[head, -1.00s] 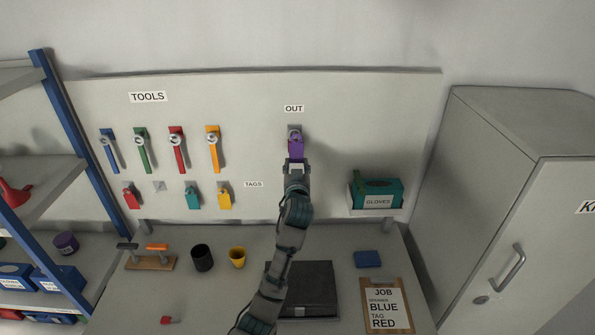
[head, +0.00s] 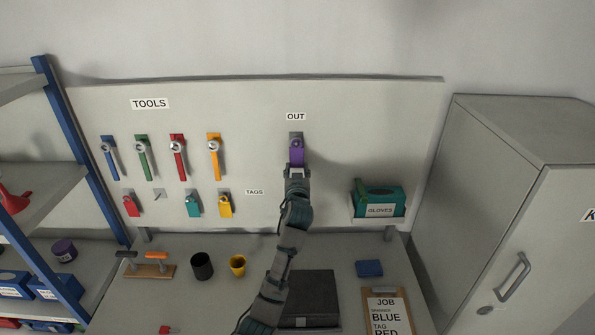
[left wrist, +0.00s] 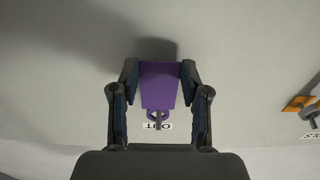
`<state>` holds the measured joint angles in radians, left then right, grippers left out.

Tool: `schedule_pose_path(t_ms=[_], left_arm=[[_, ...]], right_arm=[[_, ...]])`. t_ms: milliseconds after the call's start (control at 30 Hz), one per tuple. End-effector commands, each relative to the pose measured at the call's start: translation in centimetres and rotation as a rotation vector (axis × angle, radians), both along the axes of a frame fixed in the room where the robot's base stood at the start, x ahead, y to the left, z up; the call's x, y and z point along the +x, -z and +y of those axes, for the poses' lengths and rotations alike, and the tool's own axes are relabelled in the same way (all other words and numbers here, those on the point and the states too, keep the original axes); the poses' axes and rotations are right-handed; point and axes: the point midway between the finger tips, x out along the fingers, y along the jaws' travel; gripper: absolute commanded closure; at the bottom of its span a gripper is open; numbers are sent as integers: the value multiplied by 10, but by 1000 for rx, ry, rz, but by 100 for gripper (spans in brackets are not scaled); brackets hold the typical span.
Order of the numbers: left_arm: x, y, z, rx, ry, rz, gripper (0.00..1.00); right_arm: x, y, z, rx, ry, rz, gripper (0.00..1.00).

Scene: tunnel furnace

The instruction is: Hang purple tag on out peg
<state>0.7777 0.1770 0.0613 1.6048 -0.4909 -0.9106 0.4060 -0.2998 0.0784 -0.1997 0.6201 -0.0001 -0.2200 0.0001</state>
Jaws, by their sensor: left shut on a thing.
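The purple tag (head: 296,156) is upright at the board under the OUT label (head: 296,117). My left gripper (head: 297,170) is shut on its lower part from below. In the left wrist view the tag (left wrist: 159,84) sits between the two fingers of my left gripper (left wrist: 160,82), its holed end toward the OUT label (left wrist: 166,127). The out peg's grey plate (head: 296,135) shows just above the tag. The peg is at the tag's hole, but I cannot tell whether it passes through. My right gripper is out of view.
Several wrenches hang at the left, with the red tag (head: 131,206), teal tag (head: 193,206) and yellow tag (head: 225,206) below. A glove box (head: 379,202) sits at the right. Below are a black cup (head: 202,266), yellow cup (head: 238,265) and dark case (head: 318,294).

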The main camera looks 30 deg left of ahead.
Motion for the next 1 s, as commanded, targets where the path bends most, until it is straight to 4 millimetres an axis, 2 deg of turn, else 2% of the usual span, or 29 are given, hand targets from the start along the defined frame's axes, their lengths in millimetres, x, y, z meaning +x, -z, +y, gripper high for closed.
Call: schedule_pose_path(t_ms=[233, 267, 367, 767, 867, 1000], left_arm=[[0, 0, 0, 0, 0, 0, 76], [0, 0, 0, 0, 0, 0, 49], [0, 0, 0, 0, 0, 0, 25], [-5, 0, -4, 1, 1, -2, 25], [-18, 1, -11, 0, 1, -1, 25], [-45, 1, -28, -1, 2, -2, 25]], right_arm=[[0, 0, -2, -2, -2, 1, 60], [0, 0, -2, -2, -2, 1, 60], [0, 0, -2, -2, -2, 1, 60], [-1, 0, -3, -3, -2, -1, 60], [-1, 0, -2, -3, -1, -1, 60], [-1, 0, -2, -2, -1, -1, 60]])
